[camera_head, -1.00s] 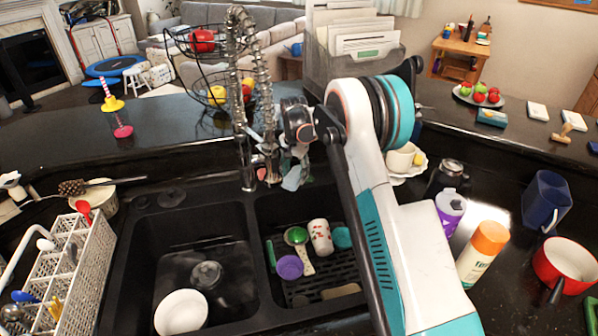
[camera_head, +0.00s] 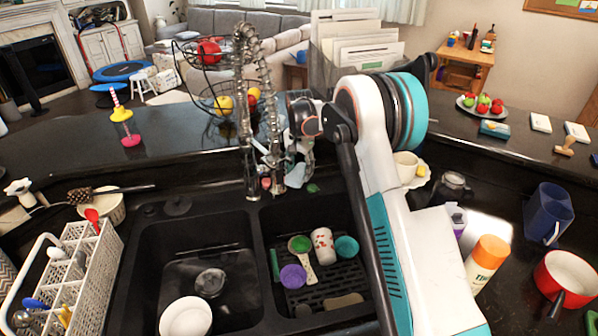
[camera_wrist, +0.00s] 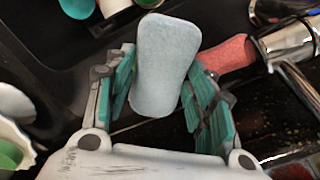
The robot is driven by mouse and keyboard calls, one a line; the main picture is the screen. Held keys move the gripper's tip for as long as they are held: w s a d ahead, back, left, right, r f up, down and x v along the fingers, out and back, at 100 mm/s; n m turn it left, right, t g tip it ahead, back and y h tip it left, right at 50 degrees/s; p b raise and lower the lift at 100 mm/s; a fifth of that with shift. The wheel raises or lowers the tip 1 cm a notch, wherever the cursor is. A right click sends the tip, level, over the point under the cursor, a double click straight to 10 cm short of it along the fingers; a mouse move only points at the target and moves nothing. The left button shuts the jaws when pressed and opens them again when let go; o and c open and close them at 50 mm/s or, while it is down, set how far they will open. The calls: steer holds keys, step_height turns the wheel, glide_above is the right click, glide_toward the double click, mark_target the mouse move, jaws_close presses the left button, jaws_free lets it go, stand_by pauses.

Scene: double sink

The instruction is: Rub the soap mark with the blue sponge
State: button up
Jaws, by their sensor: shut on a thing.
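The light blue sponge (camera_wrist: 168,40) is held between the teal fingers of my gripper (camera_wrist: 160,72) in the wrist view. It stands lengthwise out past the fingertips. I cannot make out a soap mark in either view. I cannot tell whether the sponge touches the surface below it.
The metal faucet (camera_head: 246,130) stands close to my gripper; its base (camera_wrist: 290,42) is at right in the wrist view, beside a red-pink object (camera_wrist: 228,54). The right basin (camera_head: 340,285) holds several dishes. A white rack (camera_head: 85,275) stands at left, an orange-capped bottle (camera_head: 487,262) at right.

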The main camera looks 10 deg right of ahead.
steer(key=shift+r, duration=0.1)
steer(key=shift+r+p, duration=0.55)
steer(key=shift+r, duration=0.9)
